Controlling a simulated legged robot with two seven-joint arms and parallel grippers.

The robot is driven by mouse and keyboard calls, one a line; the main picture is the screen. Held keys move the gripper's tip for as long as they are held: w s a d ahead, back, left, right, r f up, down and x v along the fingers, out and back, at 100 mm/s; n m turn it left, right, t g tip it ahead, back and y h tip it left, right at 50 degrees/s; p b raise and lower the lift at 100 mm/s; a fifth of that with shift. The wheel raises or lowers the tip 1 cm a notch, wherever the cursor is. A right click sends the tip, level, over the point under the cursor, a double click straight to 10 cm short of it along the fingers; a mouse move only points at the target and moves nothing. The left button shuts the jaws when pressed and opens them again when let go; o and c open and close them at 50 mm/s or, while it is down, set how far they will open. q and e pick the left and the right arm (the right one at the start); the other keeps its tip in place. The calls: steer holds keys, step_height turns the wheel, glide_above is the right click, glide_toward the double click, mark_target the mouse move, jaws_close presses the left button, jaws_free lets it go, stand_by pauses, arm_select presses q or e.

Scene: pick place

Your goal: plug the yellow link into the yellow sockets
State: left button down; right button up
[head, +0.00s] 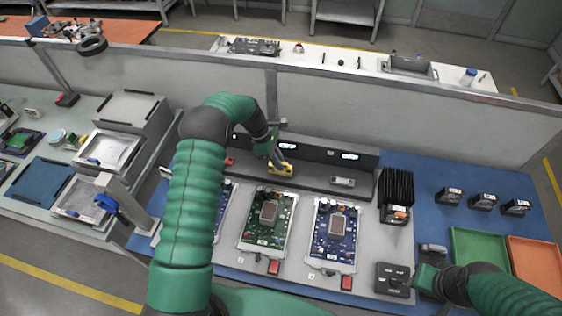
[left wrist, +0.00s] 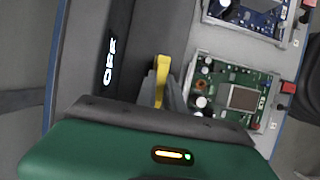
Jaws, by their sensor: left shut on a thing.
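My left gripper (head: 277,160) is over the grey fixture behind the circuit boards, its fingers pointing down. It is shut on the yellow link (head: 280,169), which sits low between the fingertips, close to the fixture's surface. In the left wrist view the yellow link (left wrist: 162,74) stands out between the grey fingers (left wrist: 160,92). I cannot tell whether the link touches the fixture. The yellow sockets cannot be made out; the gripper and link may cover them. My right gripper (head: 424,279) is at the lower right, beside a black box; its fingers are not clear.
A green circuit board (head: 265,220) and a blue one (head: 334,234) lie in front of the fixture. A black finned block (head: 396,189) stands to the right. Green (head: 478,249) and orange (head: 535,257) trays are at the far right. The blue mat is partly clear.

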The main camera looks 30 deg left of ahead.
arm_select(q)
steer(key=shift+a+f, duration=0.15)
steer(key=shift+a, duration=0.35)
arm_select(e)
steer(key=shift+a, duration=0.45)
arm_select(q)
steer(key=shift+d, duration=0.1)
steer(key=shift+d, duration=0.35)
steer(key=shift+d+r+p, duration=0.2)
steer(key=shift+d+p, duration=0.1)
steer(key=shift+p, duration=0.05)
arm_select(e)
steer(key=shift+d+r, duration=0.25)
steer(key=shift+r, duration=0.15)
arm_select(q)
steer(key=shift+a+f, duration=0.15)
steer(key=shift+f, duration=0.2)
arm_select(e)
steer(key=shift+a+f, duration=0.1)
steer(key=shift+f, duration=0.05)
arm_select(q)
steer(key=shift+f+b, duration=0.3)
steer(key=shift+f, duration=0.15)
arm_select(e)
steer(key=shift+f, duration=0.2)
arm_select(q)
steer(key=c, duration=1.4)
jaws_free()
steer(key=shift+o, duration=0.2)
